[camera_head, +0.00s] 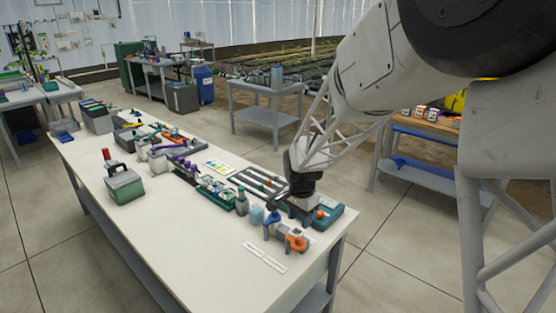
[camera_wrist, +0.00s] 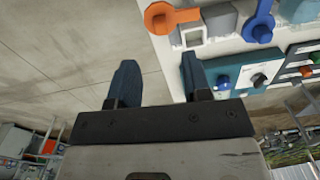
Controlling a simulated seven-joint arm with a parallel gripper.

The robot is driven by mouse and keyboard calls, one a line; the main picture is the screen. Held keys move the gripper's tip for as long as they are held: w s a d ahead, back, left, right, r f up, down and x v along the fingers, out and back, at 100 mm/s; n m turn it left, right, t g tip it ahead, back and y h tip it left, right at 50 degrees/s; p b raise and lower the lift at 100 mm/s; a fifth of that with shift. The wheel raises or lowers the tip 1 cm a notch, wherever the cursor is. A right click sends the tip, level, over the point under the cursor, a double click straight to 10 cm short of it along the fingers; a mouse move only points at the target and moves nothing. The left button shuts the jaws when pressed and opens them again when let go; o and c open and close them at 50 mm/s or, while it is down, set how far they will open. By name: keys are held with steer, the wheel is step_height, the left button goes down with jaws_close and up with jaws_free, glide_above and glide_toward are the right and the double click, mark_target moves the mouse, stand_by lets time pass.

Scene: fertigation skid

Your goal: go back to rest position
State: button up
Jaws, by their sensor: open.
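In the head view my arm reaches down from the upper right, over the right end of a long white table (camera_head: 175,245). My gripper is mostly hidden there behind the wrist. In the wrist view my gripper (camera_wrist: 158,75) shows two dark blue fingers spread apart with nothing between them. Beyond the fingertips are the bare floor and the table's edge. A teal box with a dark knob (camera_wrist: 258,78) lies to the right of the right finger. In the head view this teal box (camera_head: 330,216) is close beside and below my wrist.
A grey valve with an orange handle (camera_head: 296,243) and one with a blue handle (camera_head: 271,222) stand near my wrist. A row of fittings and boxes runs along the table's far side. The table's near front is mostly clear.

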steer(key=s+d+r+n+t, duration=0.1)
steer(key=s+r, duration=0.4)
steer(key=s, duration=0.6)
steer(key=s+d+r+n, duration=0.3)
steer(key=s+r+n, duration=0.2)
steer(key=s, duration=0.7)
steer(key=s+d+r+n+t, duration=0.1)
steer(key=s+d+r+n, duration=0.2)
steer(key=s+r, duration=0.3)
steer(key=s, duration=0.5)
steer(key=shift+s+r+n+t, duration=0.15)
steer(key=shift+n+t, duration=0.15)
steer(key=shift+n, duration=0.1)
